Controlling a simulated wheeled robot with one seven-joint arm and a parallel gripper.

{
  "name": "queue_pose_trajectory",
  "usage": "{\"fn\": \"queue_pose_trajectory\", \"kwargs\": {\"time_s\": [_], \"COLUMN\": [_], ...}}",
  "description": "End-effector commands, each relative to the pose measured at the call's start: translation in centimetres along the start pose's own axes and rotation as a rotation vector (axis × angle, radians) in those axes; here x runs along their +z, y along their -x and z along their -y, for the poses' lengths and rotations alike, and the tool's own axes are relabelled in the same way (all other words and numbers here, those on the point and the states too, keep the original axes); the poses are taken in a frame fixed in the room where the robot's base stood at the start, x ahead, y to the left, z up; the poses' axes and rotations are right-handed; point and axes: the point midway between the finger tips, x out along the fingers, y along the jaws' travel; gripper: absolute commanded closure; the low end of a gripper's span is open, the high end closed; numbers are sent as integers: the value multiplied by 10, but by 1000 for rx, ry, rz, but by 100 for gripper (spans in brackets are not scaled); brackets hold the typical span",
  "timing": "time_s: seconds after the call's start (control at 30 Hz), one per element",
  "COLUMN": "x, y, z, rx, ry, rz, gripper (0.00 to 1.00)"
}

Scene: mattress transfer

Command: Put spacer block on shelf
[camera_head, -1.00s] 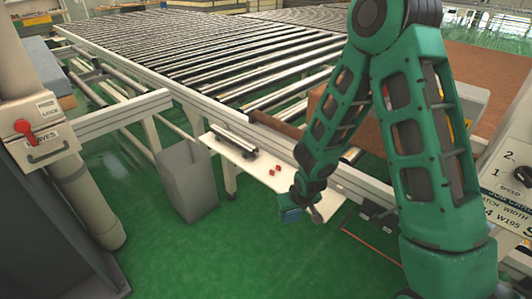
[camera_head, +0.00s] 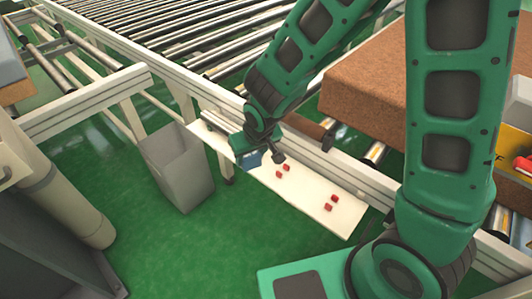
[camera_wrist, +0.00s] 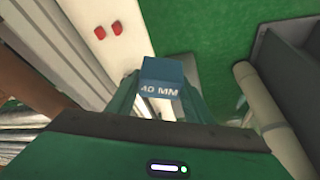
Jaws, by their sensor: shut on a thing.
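The spacer block (camera_wrist: 162,78) is blue and marked "40 MM". My gripper (camera_wrist: 160,100) is shut on it in the wrist view. In the head view the block (camera_head: 250,160) hangs at my gripper (camera_head: 262,148), near the front edge of the shelf. The shelf (camera_head: 305,195) is a narrow white board along the conveyor's side, bearing two pairs of small red pieces. My gripper is left of both pairs. The wrist view shows the shelf (camera_wrist: 85,12) left of the block. My arm hides part of the shelf. I cannot tell the block's height above it.
A grey open bin (camera_head: 178,165) stands on the green floor left of the shelf. The roller conveyor (camera_head: 185,35) lies behind, with a brown slab (camera_head: 375,90) at right.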

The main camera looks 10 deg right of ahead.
Motion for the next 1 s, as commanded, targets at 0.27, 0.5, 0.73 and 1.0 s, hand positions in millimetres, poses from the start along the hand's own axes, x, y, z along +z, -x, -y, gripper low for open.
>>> {"fn": "queue_pose_trajectory", "kwargs": {"time_s": [0.27,0.5,0.73,1.0], "x": [-10,-19,-22,-12], "y": [-38,-70,-82,-105], "z": [-54,-94,-108,-108], "rx": [8,8,6,6], "ry": [-17,-18,-14,-13], "rz": [4,2,0,4], "gripper": [78,78,78,78]}}
